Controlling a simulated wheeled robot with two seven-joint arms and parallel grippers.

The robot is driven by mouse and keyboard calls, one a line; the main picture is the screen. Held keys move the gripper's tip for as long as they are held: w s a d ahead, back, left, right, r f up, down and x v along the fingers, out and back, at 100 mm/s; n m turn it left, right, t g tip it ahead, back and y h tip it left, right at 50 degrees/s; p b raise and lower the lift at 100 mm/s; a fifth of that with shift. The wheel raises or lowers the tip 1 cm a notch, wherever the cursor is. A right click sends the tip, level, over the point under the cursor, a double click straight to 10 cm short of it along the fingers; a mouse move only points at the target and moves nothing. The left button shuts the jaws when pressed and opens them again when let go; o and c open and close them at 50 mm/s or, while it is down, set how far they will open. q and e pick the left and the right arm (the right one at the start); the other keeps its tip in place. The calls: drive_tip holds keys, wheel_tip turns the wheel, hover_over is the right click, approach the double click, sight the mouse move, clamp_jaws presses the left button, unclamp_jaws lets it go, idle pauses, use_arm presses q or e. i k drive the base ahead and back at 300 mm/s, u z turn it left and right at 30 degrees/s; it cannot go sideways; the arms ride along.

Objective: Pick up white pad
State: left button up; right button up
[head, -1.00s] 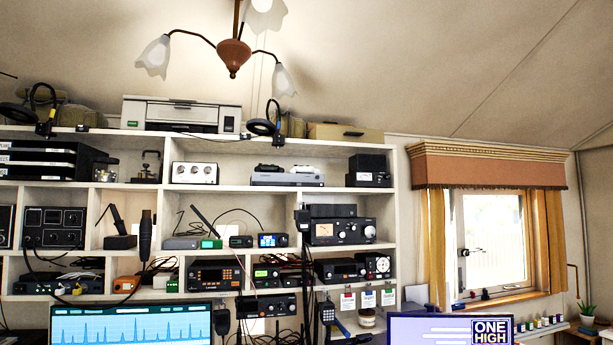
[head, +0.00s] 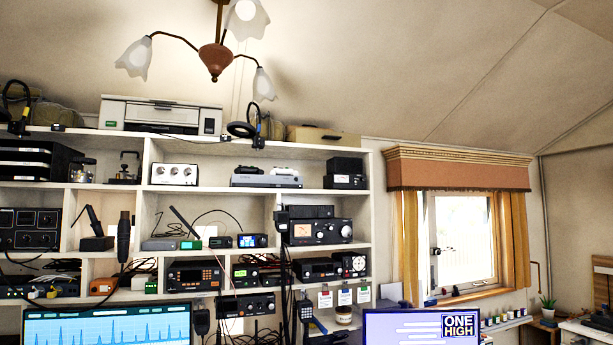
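I cannot make out a white pad in the head view. Neither of my grippers shows in the head view, so I cannot see what they hold or where they are. The desk surface below the monitors is outside the picture.
White cubby shelves (head: 262,152) full of radio gear fill the wall. A left monitor (head: 108,327) and a right monitor (head: 420,328) stand in front at the bottom. A lamp (head: 215,60) hangs above.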

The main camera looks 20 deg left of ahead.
sight(280, 171)
drive_tip(key=z, duration=0.4)
drive_tip(key=k, duration=0.5)
drive_tip(key=z, duration=0.8)
drive_tip(key=i, duration=1.55)
drive_tip(key=u, duration=0.4)
drive_tip(key=i, duration=0.95)
drive_tip(key=u, duration=1.5)
drive_tip(key=i, duration=0.75)
drive_tip(key=u, duration=0.75)
